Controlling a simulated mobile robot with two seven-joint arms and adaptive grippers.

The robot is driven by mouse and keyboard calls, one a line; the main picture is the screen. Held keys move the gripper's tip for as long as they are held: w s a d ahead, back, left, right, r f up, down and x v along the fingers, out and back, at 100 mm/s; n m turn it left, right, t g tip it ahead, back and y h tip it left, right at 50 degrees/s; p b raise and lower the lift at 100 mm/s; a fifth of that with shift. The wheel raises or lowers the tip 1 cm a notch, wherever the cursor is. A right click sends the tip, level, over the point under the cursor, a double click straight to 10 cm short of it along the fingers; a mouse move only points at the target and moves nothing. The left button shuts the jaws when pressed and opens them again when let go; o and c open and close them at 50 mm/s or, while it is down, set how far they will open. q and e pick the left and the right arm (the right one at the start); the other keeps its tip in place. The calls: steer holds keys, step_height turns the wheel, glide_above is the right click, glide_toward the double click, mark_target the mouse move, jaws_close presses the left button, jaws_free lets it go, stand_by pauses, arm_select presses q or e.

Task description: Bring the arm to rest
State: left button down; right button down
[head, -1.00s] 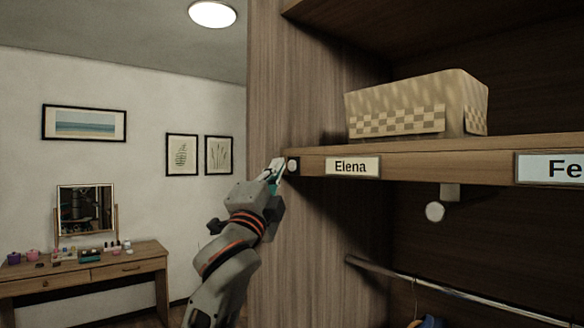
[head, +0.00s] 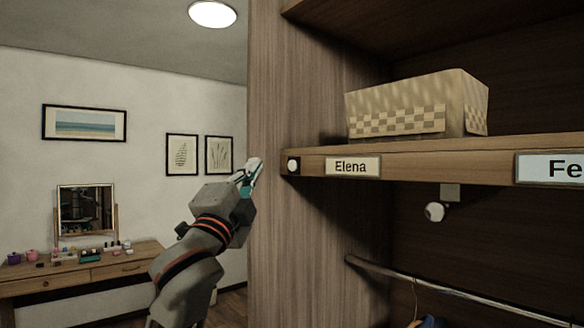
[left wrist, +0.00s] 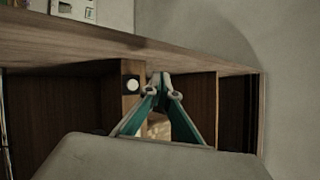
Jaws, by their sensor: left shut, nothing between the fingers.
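My left gripper (head: 251,171) is in the middle of the head view, to the left of the wardrobe's side panel (head: 300,235). Its fingers are shut with nothing between them and point up and to the right. A small round white button on a black plate (head: 292,166) sits at the left end of the shelf edge, apart from the fingertips. In the left wrist view the shut fingers (left wrist: 160,80) show just right of the same button (left wrist: 132,85). My right gripper is in neither view.
A woven basket (head: 415,105) stands on the shelf above the "Elena" label (head: 352,167). A round white knob (head: 435,212) and a hanging rail (head: 450,290) are below. A dressing table (head: 95,275) with a mirror stands at the left. Open room lies left of the wardrobe.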

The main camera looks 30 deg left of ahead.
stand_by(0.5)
arm_select(q)
steer(key=w+d+f+n+g+h, duration=0.1)
steer(key=w+d+f+g, duration=0.15)
steer(key=f, duration=0.85)
steer(key=w+d+f+g+h, duration=0.1)
steer(key=w+f+h, duration=0.15)
steer(key=f, duration=0.85)
steer(key=w+d+f+n+g+h, duration=0.15)
steer(key=w+f, duration=0.25)
steer(key=f, duration=0.7)
steer(key=s+d+f+n+g, duration=0.1)
steer(key=s+d+f+g, duration=0.15)
steer(key=f, duration=0.85)
steer(key=s+d+f+n+g, duration=0.1)
steer(key=s+d+f, duration=0.15)
steer(key=f, duration=0.75)
steer(key=s+d+f+n+g+h, duration=0.1)
steer(key=s+d+f+n+g, duration=0.1)
steer(key=s+f, duration=1.1)
steer(key=s+d+f+n+g+h, duration=0.1)
steer(key=s+d+f+n+g, duration=0.2)
steer(key=s+f, duration=1)
step_height(320, 180, down, 3)
steer(key=shift+s+d+r+n, duration=0.15)
steer(key=shift+s+d+n, duration=0.15)
steer(key=shift+d+n, duration=0.1)
steer(key=shift+w+d, duration=0.1)
